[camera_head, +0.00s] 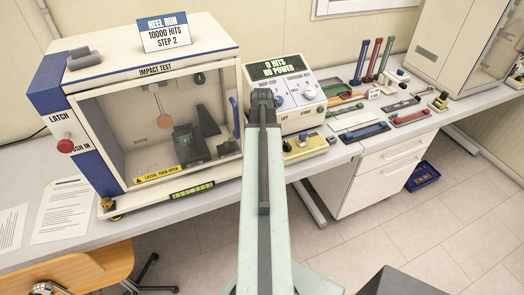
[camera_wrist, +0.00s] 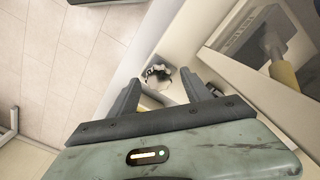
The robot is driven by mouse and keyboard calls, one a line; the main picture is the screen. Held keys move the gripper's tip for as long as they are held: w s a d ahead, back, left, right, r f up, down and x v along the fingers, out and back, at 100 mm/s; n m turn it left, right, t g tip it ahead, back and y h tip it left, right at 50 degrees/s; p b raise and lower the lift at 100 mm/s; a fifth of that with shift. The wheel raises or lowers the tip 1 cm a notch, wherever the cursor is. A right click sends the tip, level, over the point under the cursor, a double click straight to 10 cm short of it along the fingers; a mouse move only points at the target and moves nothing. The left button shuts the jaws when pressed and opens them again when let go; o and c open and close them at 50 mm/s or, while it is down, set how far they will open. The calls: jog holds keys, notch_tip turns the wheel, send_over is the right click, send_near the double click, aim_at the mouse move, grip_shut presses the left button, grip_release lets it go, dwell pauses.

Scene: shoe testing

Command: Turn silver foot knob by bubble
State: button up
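A silver foot knob (camera_wrist: 158,73) shows in the wrist view, low beside a pale panel, with a bright ribbed rim. My gripper (camera_wrist: 159,79) is open, its two dark fingers apart, with the knob seen in the gap between the fingertips. Nothing is held, and I cannot tell whether a finger touches the knob. In the head view, the green bubble level (camera_head: 192,190) sits on the front base of the impact test machine (camera_head: 155,62). A gold foot (camera_head: 107,204) is at the machine's left front corner. My arm hides the machine's right front corner.
A control box (camera_head: 284,92) reading "0 HITS NO POWER" stands right of the machine. Several tools and pads lie on the bench to the right. A white drawer unit (camera_head: 380,172) stands below, with a blue crate (camera_head: 422,177) on the floor. Papers (camera_head: 63,210) lie at left.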

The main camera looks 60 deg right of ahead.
notch_tip(320, 180, up, 8)
jog(key=p, duration=0.8)
jog(key=shift+f, duration=0.1)
